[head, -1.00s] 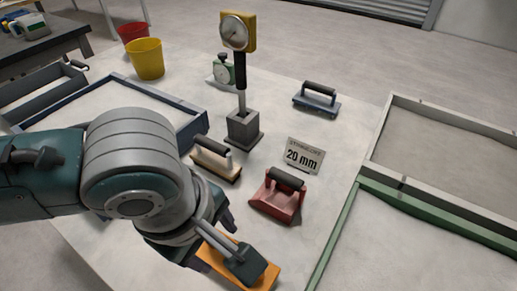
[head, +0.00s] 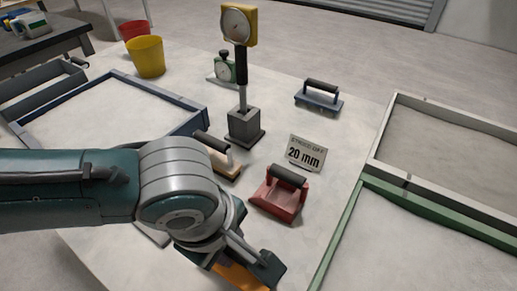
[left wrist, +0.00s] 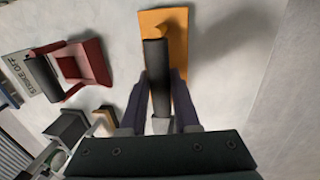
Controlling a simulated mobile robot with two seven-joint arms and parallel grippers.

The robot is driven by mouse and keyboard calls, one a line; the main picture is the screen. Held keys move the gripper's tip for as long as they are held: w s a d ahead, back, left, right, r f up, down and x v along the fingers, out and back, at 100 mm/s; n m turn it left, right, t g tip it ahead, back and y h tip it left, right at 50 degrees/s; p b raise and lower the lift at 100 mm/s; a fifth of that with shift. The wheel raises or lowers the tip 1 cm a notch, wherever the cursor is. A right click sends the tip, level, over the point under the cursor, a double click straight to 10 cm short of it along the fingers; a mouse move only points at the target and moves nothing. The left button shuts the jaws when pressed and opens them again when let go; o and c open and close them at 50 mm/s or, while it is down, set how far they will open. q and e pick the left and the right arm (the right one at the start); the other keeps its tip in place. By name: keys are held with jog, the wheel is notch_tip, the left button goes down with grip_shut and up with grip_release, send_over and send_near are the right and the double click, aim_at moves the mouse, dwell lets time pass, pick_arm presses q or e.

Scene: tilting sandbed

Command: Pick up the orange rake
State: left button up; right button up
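The orange rake has a flat orange plate and a dark handle. In the head view the plate (head: 238,279) shows only in part at the bottom edge, the rest being hidden by my left gripper (head: 262,268) or cut off. In the left wrist view the orange rake (left wrist: 178,25) is at upper centre. Its dark handle lies between the two fingers of my left gripper (left wrist: 161,85), which look closed against its sides. A broad shadow lies on the tabletop right of the plate. My right gripper is not in view.
A red float (head: 279,196) and a tan float (head: 219,160) stand close by. Behind are a "20 mm" sign (head: 305,153), a gauge on a stand (head: 240,75) and a blue float (head: 319,97). A green-edged sandbed (head: 345,222) lies right.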

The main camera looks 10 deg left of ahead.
pick_arm(q)
grip_shut()
jog(key=shift+r, duration=0.1)
dwell(0.3)
jog(key=shift+r, duration=0.2)
notch_tip(320, 180, up, 20)
jog(key=p, duration=0.5)
jog(key=shift+f, duration=0.25)
grip_release()
grip_shut()
